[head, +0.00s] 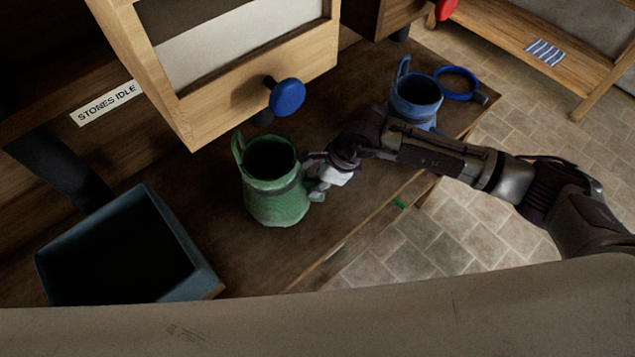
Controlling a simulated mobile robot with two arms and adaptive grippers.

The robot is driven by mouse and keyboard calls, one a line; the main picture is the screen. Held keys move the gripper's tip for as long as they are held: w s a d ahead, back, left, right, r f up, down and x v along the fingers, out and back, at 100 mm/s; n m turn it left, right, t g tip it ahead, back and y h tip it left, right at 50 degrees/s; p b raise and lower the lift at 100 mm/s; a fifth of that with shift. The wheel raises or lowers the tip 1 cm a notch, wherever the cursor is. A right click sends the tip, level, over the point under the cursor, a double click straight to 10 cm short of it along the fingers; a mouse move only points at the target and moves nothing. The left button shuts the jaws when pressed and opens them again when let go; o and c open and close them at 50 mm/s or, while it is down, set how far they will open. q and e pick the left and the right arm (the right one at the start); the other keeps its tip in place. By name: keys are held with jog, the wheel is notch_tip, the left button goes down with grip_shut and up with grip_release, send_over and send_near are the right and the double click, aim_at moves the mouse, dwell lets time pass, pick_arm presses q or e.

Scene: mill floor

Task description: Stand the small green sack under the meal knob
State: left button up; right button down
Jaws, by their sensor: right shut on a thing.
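The small green sack (277,204) is open-topped and stands upright, with a loop at its upper left and a dark band around it. It is at or just above the wooden bench; I cannot tell if its base touches. My right gripper (318,178) reaches in from the right and is shut on the sack's right side. A blue knob (287,97) sticks out from the front of a pale wooden box, above the sack's mouth in the picture. No label shows which knob is the meal one. My left gripper is out of view.
A blue sack (416,97) and a blue ring (457,83) are on the bench (340,225) at the right, behind my right arm. An open dark blue-grey bin (187,246) stands left. A sign (106,102) reads "STONES IDLE". A red knob (446,9) shows at the top.

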jog(key=c, duration=1.1)
grip_release()
jog(key=shift+o, duration=0.2)
jog(key=v, duration=1.2)
jog(key=shift+s, duration=0.15)
